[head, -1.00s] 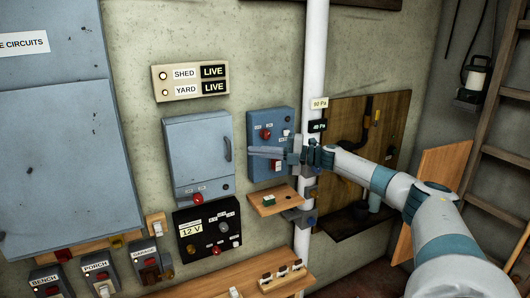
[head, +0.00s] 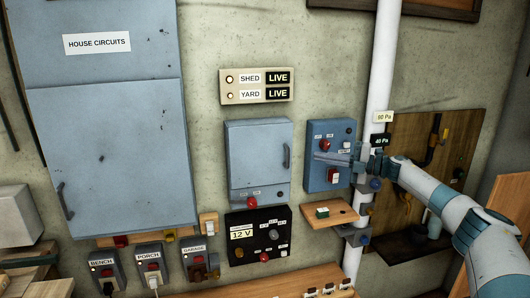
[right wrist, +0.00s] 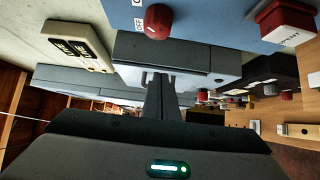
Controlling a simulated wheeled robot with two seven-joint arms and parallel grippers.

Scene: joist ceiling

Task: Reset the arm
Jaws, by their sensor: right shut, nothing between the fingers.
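My right gripper (head: 318,157) is shut and empty. Its arm comes in from the right, and its fingers point left across the front of a small blue control box (head: 314,181) on the wall. The box carries a red knob (head: 325,145), a dark round button (head: 349,131) and a red rocker switch (head: 333,176). In the head view the fingers lie between knob and rocker; I cannot tell whether they touch the box. The right wrist view shows the shut fingers (right wrist: 160,97), the red knob (right wrist: 159,21) and the red switch (right wrist: 285,18). My left gripper is not in view.
A white vertical pipe (head: 382,70) with pressure tags runs just right of the box. A grey-blue cabinet (head: 262,155) and a black 12 V panel (head: 273,250) are to the left.

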